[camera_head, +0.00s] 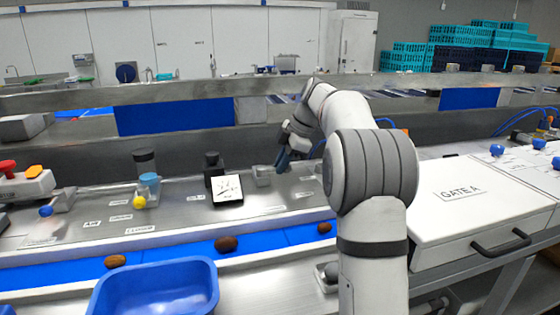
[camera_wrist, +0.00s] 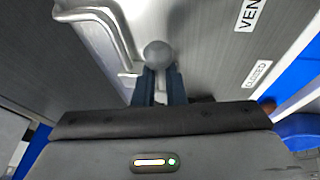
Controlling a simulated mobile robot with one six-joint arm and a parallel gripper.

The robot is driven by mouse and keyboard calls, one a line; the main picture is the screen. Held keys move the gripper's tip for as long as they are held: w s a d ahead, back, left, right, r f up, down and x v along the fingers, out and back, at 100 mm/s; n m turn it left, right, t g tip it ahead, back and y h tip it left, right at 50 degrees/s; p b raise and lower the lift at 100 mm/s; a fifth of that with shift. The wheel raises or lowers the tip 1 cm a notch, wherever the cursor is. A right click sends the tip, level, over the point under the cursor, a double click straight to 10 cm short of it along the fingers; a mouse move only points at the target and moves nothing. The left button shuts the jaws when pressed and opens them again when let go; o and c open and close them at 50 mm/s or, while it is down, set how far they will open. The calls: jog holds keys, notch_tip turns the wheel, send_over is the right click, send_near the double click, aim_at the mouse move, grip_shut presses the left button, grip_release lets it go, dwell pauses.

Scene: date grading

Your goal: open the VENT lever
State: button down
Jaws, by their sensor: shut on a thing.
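My gripper (camera_head: 283,160) is low over the steel panel in the head view, just right of the small white display. In the wrist view, my gripper's two dark fingers (camera_wrist: 160,84) are shut on the VENT lever, whose grey round knob (camera_wrist: 158,54) shows at their tips. A VENT label (camera_wrist: 248,14), partly cut off by the frame, and a second small label (camera_wrist: 257,73), seemingly CLOSED, lie on the panel to the right. In the head view the lever is hidden or too small to make out.
A blue belt (camera_head: 180,247) with several brown dates runs along the panel's front. A blue tub (camera_head: 155,290) stands before it. The white GATE A box (camera_head: 470,215) is at right. A lever with a yellow knob (camera_head: 139,202) and the display (camera_head: 227,189) stand left of my gripper.

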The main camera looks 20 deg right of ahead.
jog(key=shift+d+f+n, duration=0.25)
jog(key=shift+f+n, duration=0.05)
jog(key=shift+f, duration=0.15)
jog(key=c, duration=1.8)
grip_release()
jog(key=o, duration=0.3)
jog(key=shift+w+d, duration=0.2)
jog(key=shift+d, duration=0.05)
jog(key=shift+o, duration=0.8)
jog(key=shift+r, duration=0.15)
jog(key=shift+a+r, duration=0.1)
jog(key=shift+a, duration=0.15)
jog(key=shift+d+r, duration=0.2)
jog(key=shift+r, duration=0.1)
jog(key=shift+v, duration=3.6)
